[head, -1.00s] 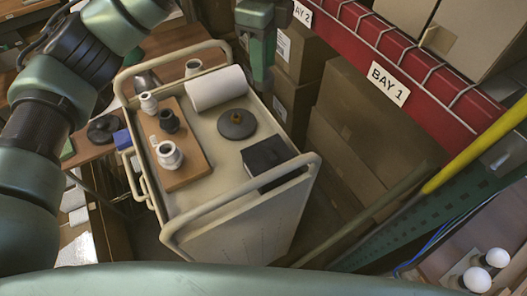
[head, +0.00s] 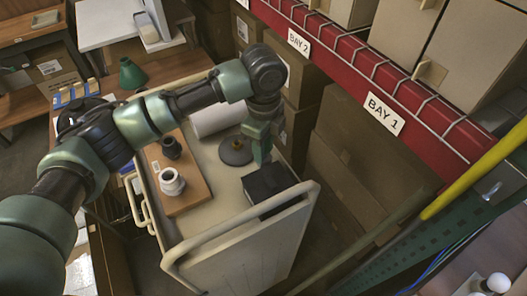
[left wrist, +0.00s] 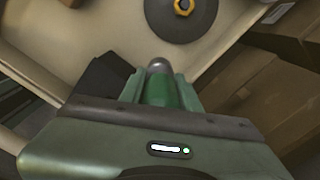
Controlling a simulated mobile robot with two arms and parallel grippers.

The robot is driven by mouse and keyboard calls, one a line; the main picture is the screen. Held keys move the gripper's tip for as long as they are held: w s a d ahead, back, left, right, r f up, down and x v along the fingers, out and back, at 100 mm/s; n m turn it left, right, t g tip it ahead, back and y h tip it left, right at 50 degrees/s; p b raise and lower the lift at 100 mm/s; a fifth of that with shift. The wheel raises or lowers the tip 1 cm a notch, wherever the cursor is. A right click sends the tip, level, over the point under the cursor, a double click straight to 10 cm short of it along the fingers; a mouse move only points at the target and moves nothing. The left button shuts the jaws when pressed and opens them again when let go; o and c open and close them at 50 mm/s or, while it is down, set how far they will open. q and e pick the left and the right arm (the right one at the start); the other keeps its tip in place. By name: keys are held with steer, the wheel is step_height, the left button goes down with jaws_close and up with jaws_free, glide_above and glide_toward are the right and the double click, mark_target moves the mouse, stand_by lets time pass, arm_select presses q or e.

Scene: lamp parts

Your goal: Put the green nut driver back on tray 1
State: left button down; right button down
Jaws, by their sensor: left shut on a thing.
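My left gripper (head: 262,155) points down over the right side of the cream cart (head: 215,236), between a dark round disc and a black box. In the left wrist view its fingers (left wrist: 160,80) are shut on the green nut driver (left wrist: 160,93), of which a green handle and a rounded grey end show. The driver does not show clearly in the head view. No label reading tray 1 is in view, so I cannot tell which surface it is. My right gripper is not in view.
The cart holds the disc (head: 235,151), the black box (head: 264,183), a white roll (head: 209,120) and a wooden board (head: 189,199) with a white ring part (head: 171,182) and a black part (head: 171,147). Cardboard boxes (head: 352,165) and a red rack beam (head: 345,75) stand at right.

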arm_select(q)
steer(key=shift+f, duration=1.4)
steer(key=shift+f, duration=0.15)
steer(key=c, duration=1)
jaws_free()
step_height(320, 180, up, 12)
steer(key=b, duration=0.2)
steer(key=shift+r+b, duration=0.2)
steer(key=shift+b, duration=0.2)
steer(key=shift+f, duration=0.1)
